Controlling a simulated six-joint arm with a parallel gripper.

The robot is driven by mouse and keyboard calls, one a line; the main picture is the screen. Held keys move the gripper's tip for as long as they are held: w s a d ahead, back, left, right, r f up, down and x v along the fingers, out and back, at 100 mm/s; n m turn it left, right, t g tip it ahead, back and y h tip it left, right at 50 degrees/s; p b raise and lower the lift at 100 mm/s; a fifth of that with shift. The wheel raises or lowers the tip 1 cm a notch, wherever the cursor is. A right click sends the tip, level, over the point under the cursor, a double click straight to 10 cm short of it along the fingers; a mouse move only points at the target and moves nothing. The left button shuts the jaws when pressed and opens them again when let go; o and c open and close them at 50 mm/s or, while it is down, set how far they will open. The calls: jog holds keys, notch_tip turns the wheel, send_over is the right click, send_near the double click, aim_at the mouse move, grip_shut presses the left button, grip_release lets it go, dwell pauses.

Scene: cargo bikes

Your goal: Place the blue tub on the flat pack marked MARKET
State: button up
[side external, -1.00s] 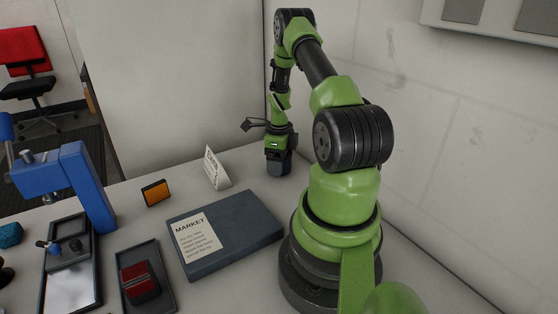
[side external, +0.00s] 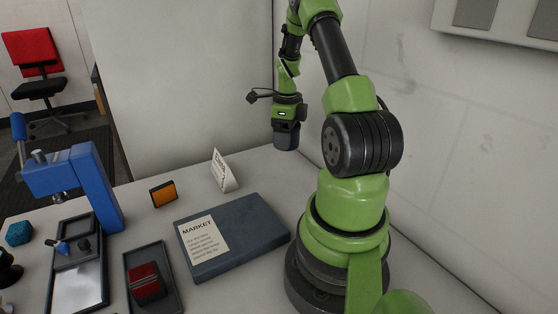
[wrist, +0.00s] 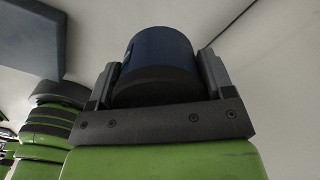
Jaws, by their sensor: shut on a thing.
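The flat pack (side external: 252,229), a slate-blue slab with a cream label reading MARKET, lies flat on the table in the side external view. Its top looks bare apart from the label. My gripper (side external: 286,140) hangs above the table behind the pack's right end, apart from it. In the wrist view the gripper's two fingers are shut on the sides of a dark blue round tub (wrist: 163,52). In the side external view the tub is hard to tell from the dark fingers. A blue-grey slab, likely the pack, shows at the wrist view's upper left.
A white folded card (side external: 223,172) and an orange block (side external: 163,194) stand behind the pack. A dark tray (side external: 170,283) with a red-and-black block is to its left. A blue clamp-like stand (side external: 95,185) is farther left. A wall runs along the right.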

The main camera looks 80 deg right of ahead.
jog(key=w+a+r+n, duration=0.2)
jog(key=w+a+n, duration=0.2)
jog(key=a, duration=0.2)
jog(key=n, duration=1.2)
send_near(230, 227)
notch_tip(230, 227, down, 6)
jog(key=shift+f, duration=0.25)
jog(key=shift+f, duration=0.15)
jog(key=o, duration=1)
jog(key=shift+o, duration=0.2)
